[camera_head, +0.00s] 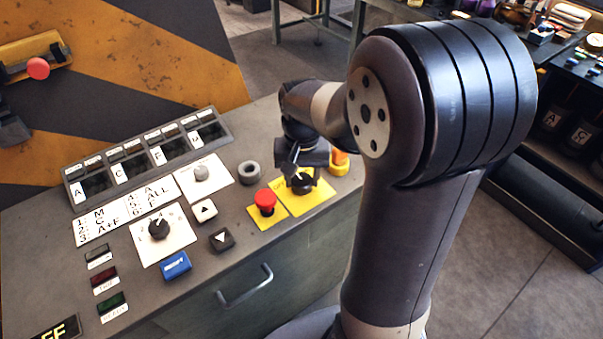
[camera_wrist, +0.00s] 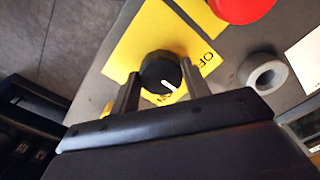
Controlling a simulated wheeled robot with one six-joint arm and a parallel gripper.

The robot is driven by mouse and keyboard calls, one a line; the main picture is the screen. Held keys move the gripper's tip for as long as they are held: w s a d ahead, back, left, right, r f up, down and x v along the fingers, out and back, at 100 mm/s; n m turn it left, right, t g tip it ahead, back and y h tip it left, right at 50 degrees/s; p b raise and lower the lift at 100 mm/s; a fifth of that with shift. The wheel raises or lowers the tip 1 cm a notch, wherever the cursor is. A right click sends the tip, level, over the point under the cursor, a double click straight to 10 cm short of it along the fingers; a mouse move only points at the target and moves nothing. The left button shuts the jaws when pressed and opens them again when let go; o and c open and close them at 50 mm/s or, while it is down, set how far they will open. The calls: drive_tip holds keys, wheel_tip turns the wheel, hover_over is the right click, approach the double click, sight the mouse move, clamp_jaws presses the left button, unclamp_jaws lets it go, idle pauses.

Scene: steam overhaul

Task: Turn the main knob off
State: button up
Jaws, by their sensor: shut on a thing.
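The main knob is a round black knob with a white pointer line, on a yellow plate (camera_head: 318,197). In the head view the knob (camera_head: 302,184) is partly hidden by my gripper (camera_head: 301,170), which reaches down onto it from above. In the wrist view the knob (camera_wrist: 160,71) sits between the two fingers of my gripper (camera_wrist: 160,85), one on each side, and the gripper is shut on it. The white pointer line points to the lower right there, between the OFF lettering at the right and partly hidden lettering below the knob.
A red mushroom button (camera_head: 265,200) stands close to the left of the knob, also visible in the wrist view (camera_wrist: 243,8). A grey ring (camera_head: 249,172) and a yellow-based orange part (camera_head: 339,163) are near. Another black knob (camera_head: 158,228) and several buttons lie left.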

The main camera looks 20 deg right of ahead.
sight(303, 180)
drive_tip(key=n, duration=0.4)
drive_tip(key=shift+r+n+p, duration=0.1)
drive_tip(key=shift+n+p, duration=0.2)
drive_tip(key=shift+p, duration=0.1)
drive_tip(key=n, duration=0.4)
drive_tip(key=shift+d+p, duration=0.1)
drive_tip(key=shift+p, duration=0.2)
drive_tip(key=shift+n, duration=0.3)
drive_tip(key=o, duration=1)
wheel_tip(303, 180, up, 11)
drive_tip(key=shift+f, duration=0.15)
